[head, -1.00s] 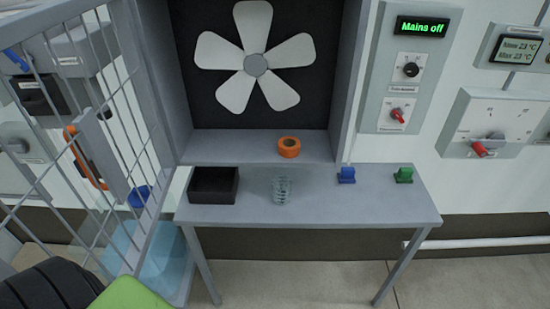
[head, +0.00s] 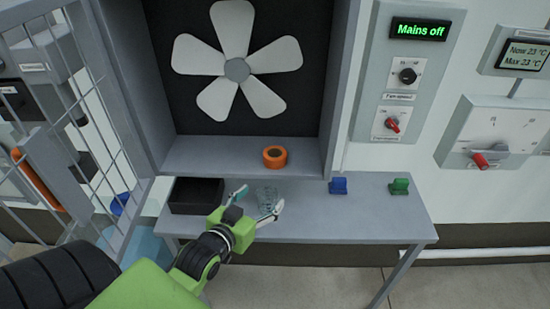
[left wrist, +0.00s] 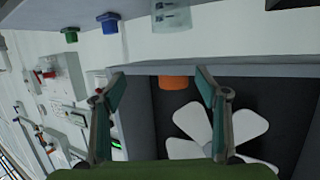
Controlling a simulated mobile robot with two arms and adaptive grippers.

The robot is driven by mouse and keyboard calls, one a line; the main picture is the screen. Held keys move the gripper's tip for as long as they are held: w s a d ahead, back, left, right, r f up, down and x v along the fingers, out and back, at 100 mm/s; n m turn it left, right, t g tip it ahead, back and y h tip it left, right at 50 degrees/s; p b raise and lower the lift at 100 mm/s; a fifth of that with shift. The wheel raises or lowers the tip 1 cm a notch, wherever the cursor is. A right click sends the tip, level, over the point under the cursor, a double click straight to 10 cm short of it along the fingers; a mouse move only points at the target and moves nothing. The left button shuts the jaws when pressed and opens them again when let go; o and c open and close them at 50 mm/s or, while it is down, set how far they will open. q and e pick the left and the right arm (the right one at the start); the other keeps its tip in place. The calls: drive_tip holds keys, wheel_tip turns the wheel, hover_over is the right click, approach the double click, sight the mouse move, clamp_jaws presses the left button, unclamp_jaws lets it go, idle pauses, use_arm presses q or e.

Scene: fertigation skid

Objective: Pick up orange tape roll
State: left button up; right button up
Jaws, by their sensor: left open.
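The orange tape roll (head: 275,157) sits on the ledge below the fan, near the ledge's front edge. In the left wrist view the roll (left wrist: 174,83) shows between my open fingers, further off. My left gripper (head: 259,200) is open and empty, over the table in front of the ledge and a little below the roll in the head view; it also shows in the left wrist view (left wrist: 163,92). It does not touch the roll. My right gripper is not in view.
A clear glass (head: 267,199) stands on the table (head: 330,220) behind my left fingers. A black bin (head: 196,195) is on the left, blue (head: 338,186) and green (head: 399,187) items on the right. A wire mesh panel (head: 85,110) stands at the left.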

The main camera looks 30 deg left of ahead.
use_arm(q)
drive_tip(key=t, duration=0.2)
approach(270, 162)
drive_tip(key=shift+y, duration=0.4)
drive_tip(key=w, duration=0.2)
drive_tip(key=w+p, duration=0.1)
drive_tip(key=w, duration=0.1)
drive_tip(key=w+f, duration=0.1)
drive_tip(key=w, duration=0.2)
drive_tip(key=shift+a+p, duration=0.2)
drive_tip(key=shift+p, duration=0.1)
drive_tip(key=shift+w, duration=0.6)
drive_tip(key=w, duration=0.1)
drive_tip(key=w+p, duration=0.1)
drive_tip(key=w, duration=0.1)
drive_tip(key=w+a+p, duration=0.1)
drive_tip(key=shift+w+f, duration=0.2)
drive_tip(key=shift+f, duration=0.15)
drive_tip(key=shift+w+f, duration=0.1)
drive_tip(key=shift+w, duration=0.2)
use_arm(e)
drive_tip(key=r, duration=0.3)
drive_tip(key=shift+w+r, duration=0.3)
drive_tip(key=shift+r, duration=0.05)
use_arm(q)
drive_tip(key=shift+s, duration=0.1)
drive_tip(key=shift+c, duration=0.2)
drive_tip(key=c, duration=1.2)
